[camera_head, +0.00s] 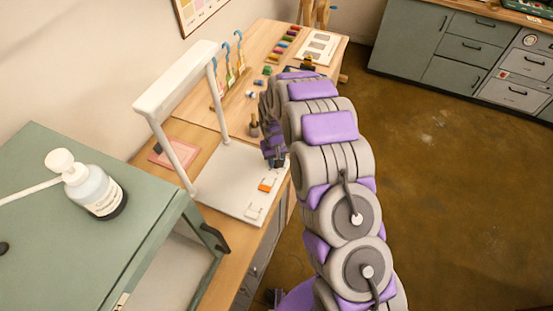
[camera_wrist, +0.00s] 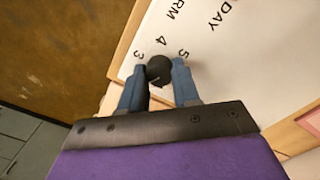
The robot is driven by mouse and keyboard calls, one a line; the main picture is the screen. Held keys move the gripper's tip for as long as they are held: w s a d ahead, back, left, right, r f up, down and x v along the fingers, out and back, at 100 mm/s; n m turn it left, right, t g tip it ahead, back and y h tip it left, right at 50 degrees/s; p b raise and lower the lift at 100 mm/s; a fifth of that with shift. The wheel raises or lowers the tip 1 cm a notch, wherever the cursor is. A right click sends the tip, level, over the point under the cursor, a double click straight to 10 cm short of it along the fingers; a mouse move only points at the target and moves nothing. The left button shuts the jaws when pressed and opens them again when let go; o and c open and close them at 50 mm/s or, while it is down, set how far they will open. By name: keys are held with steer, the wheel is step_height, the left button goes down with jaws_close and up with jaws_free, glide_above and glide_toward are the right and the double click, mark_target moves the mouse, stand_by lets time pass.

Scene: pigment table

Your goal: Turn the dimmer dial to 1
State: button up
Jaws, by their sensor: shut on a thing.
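The dimmer dial (camera_wrist: 159,68) is a round black knob on a white panel, seen in the wrist view. Printed numbers 3, 4 and 5 curve around its upper side, with partial words ending in "RM" and "DAY" beyond. The number 1 is not visible. My gripper (camera_wrist: 160,74) has its two blue-grey fingers on either side of the knob, shut on it. Where the dial's pointer aims I cannot tell. In the head view my gripper (camera_head: 274,158) is at the right edge of the white lamp base (camera_head: 222,188), and the dial is hidden there.
A white lamp frame (camera_head: 176,78) rises over the base. An orange switch (camera_head: 267,184) sits near my gripper. A green cabinet (camera_head: 100,235) with a pump bottle (camera_head: 95,190) stands at left. Pigment blocks and hooks are farther back. Open floor (camera_head: 450,180) lies right.

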steer(key=n, duration=0.5)
steer(key=shift+a+r+n, duration=0.1)
steer(key=shift+n, duration=0.2)
steer(key=n, duration=0.5)
steer(key=shift+w+n, duration=0.1)
steer(key=shift+n, duration=0.3)
steer(key=o, duration=1.1)
steer(key=shift+c, duration=0.2)
step_height(320, 180, up, 17)
steer(key=p, duration=0.1)
steer(key=shift+s, duration=0.25)
